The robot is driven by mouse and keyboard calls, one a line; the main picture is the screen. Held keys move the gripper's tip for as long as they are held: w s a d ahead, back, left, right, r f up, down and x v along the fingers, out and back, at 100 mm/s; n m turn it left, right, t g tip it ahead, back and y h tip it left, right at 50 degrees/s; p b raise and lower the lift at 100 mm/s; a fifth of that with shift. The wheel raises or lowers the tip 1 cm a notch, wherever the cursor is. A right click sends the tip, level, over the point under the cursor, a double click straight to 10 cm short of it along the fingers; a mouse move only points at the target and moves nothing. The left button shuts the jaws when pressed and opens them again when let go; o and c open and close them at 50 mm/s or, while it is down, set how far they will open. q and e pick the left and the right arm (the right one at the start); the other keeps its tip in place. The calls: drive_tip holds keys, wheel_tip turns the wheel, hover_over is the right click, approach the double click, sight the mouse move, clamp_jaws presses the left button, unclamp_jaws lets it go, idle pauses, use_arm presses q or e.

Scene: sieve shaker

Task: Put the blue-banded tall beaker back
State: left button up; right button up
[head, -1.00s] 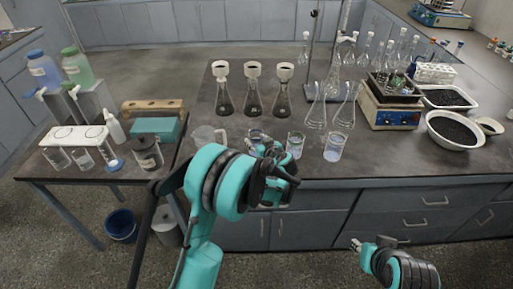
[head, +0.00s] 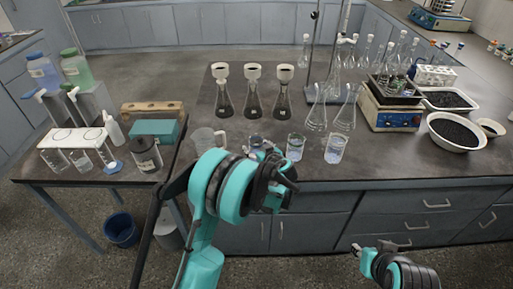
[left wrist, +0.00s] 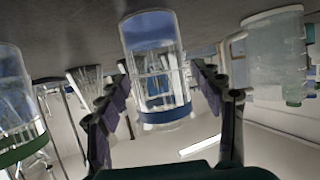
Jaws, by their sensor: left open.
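The blue-banded beaker (left wrist: 152,60) is clear glass. In the left wrist view, which is upside down, it stands on the dark bench between the two fingers of my left gripper (left wrist: 160,70). The fingers are open, one to each side of it, and I see no grip on it. In the head view this beaker (head: 255,139) is partly hidden behind my left gripper (head: 272,158). A green-banded beaker (left wrist: 20,110) stands beside it. My right gripper (head: 356,249) is low in front of the bench drawers, away from the glassware; its fingers are too small to read.
A clear jug (head: 205,141) stands just left of the beaker. Two more beakers (head: 295,148) (head: 335,149) stand to its right near the bench edge. Flasks with funnels (head: 253,93) are behind.

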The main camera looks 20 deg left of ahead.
use_arm(q)
drive_tip(key=p+v, duration=0.3)
drive_tip(key=v, duration=0.9)
drive_tip(key=s+a+r+m+g+h, duration=0.1)
drive_tip(key=s+a+r+m+h, duration=0.15)
drive_tip(key=s, duration=0.35)
drive_tip(key=s+a+r+m+g+h, duration=0.1)
drive_tip(key=s+a+r+g, duration=0.1)
drive_tip(key=s+a+r, duration=0.25)
drive_tip(key=s+d+m+h, duration=0.3)
drive_tip(key=s+m+h, duration=0.1)
drive_tip(key=s, duration=1.3)
drive_tip(key=shift+s+f+h, duration=0.15)
drive_tip(key=shift+s+h, duration=0.25)
drive_tip(key=shift+h, duration=0.15)
